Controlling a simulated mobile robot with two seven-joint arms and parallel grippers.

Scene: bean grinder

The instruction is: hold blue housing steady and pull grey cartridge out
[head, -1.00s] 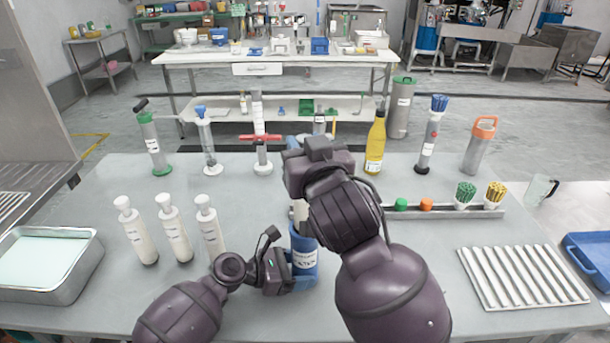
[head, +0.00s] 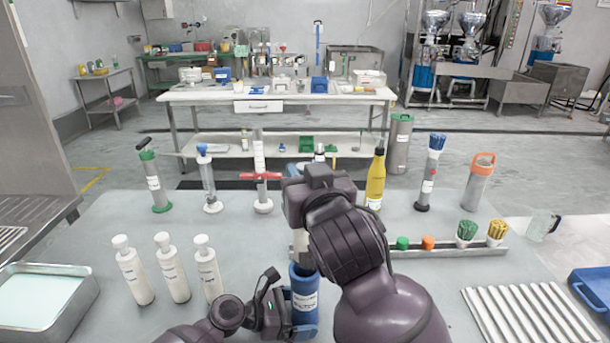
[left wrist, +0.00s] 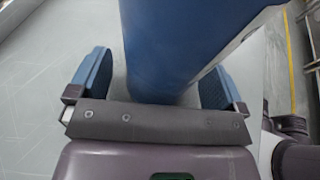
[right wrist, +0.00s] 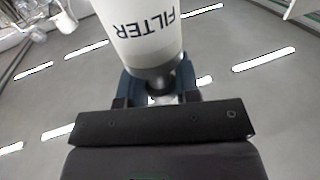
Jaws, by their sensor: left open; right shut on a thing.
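The blue housing (head: 304,303) stands upright on the table and has a white label. My left gripper (head: 286,306) is open with its fingers on either side of the housing. The left wrist view shows the blue wall (left wrist: 180,45) between the fingers, with a gap at the left finger. My right gripper (right wrist: 157,85) is shut on the dark narrow end of the pale grey cartridge (right wrist: 142,32), marked FILTER. In the head view the cartridge (head: 299,244) shows just above the housing mouth. My right arm partly covers it. I cannot tell whether its lower end is inside.
Several white bottles (head: 172,270) stand left of the housing, beside a metal tray (head: 82,300). Behind are a red-handled tool (head: 262,195) and a yellow bottle (head: 375,182). A long rack (head: 450,247) and a ridged tray (head: 520,315) lie to the right.

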